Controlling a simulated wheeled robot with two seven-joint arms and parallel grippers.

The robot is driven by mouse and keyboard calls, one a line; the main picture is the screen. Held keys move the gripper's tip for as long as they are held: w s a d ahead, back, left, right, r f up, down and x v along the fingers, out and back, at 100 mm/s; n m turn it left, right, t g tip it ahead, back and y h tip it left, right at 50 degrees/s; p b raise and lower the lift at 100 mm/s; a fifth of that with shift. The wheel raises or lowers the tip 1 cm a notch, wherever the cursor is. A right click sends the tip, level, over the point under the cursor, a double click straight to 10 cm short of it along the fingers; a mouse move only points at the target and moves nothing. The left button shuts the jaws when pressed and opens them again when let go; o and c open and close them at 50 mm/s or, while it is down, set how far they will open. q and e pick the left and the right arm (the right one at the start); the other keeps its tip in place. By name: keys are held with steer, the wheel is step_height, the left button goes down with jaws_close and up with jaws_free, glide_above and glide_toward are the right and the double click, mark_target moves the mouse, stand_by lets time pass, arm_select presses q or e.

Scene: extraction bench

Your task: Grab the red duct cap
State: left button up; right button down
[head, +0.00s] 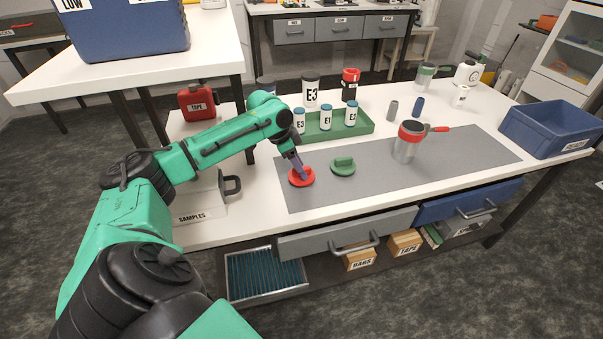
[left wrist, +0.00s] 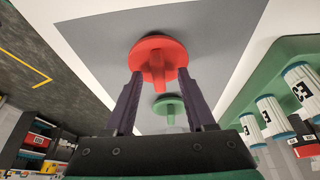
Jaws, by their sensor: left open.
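The red duct cap (head: 302,178) lies on the left part of the grey mat (head: 440,165), near the mat's left edge. It is a round disc with a raised grip bar, and it also shows in the left wrist view (left wrist: 158,58). My left gripper (head: 302,175) is at the cap, coming down from above. In the left wrist view its two dark fingers (left wrist: 160,80) are apart, one on each side of the cap's grip bar. I cannot tell whether they touch it. My right gripper is not in view.
A green cap (head: 343,168) lies just right of the red one. Behind stands a green tray (head: 368,126) with several labelled white bottles. A clear, red-rimmed jar (head: 406,146) stands further right on the mat. A blue bin (head: 550,130) is at the far right.

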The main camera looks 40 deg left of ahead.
arm_select(q)
steer(key=shift+r, duration=0.1)
jaws_close()
steer(key=shift+r, duration=0.1)
